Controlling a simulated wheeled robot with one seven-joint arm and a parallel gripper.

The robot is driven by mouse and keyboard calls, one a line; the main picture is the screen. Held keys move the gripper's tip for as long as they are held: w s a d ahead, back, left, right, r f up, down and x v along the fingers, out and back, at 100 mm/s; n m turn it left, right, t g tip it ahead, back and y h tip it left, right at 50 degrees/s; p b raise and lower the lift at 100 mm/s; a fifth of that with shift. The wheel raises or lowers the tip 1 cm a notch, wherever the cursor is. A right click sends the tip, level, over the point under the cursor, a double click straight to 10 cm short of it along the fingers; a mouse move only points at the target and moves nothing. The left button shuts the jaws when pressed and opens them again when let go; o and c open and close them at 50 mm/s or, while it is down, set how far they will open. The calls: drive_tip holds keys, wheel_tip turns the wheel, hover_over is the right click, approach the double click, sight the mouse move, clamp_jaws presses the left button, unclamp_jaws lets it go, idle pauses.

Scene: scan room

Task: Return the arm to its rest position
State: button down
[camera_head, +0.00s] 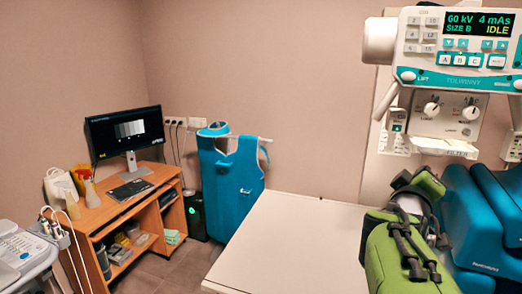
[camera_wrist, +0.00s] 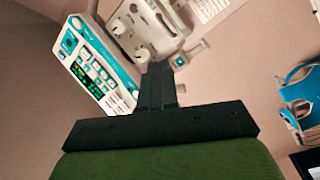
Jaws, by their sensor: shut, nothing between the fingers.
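My gripper (camera_wrist: 158,72) shows in the wrist view as two dark fingers pressed together, with nothing between them. It points up in that picture, toward the x-ray control panel (camera_wrist: 90,68). In the head view my green and black arm is folded at the lower right, beside the white table. I cannot make out the fingers there. The x-ray control panel (camera_head: 458,55) hangs above and behind my arm, apart from it. Its display reads 60 kV, 4 mAs, SIZE B and IDLE.
A white table (camera_head: 285,240) lies bare left of my arm. Blue padded pieces (camera_head: 470,225) stand close on the right. A blue apron (camera_head: 230,185) hangs by the wall. A wooden desk (camera_head: 95,222) holds a monitor (camera_head: 125,133). A white machine (camera_head: 20,250) stands at lower left.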

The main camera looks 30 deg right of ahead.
drive_tip(key=w+a+f+t+y, duration=0.15)
drive_tip(key=a+f+y, duration=0.35)
drive_tip(key=a, duration=0.5)
drive_tip(key=w+a+f+t+y, duration=0.15)
drive_tip(key=a+f+y, duration=0.35)
drive_tip(key=a, duration=0.6)
drive_tip(key=s+a+f+g+y, duration=0.1)
drive_tip(key=s+a+f+y, duration=0.1)
drive_tip(key=a, duration=0.4)
drive_tip(key=s+a+f+n+g+y, duration=0.1)
drive_tip(key=s+a+f+g+y, duration=0.1)
drive_tip(key=s+a+f, duration=0.2)
drive_tip(key=s+a+f+g+y, duration=0.2)
drive_tip(key=s+a+f+y, duration=0.1)
drive_tip(key=s+a, duration=0.3)
drive_tip(key=shift+s+a+f+n, duration=0.3)
drive_tip(key=shift+a+f, duration=0.15)
drive_tip(key=shift+a, duration=0.5)
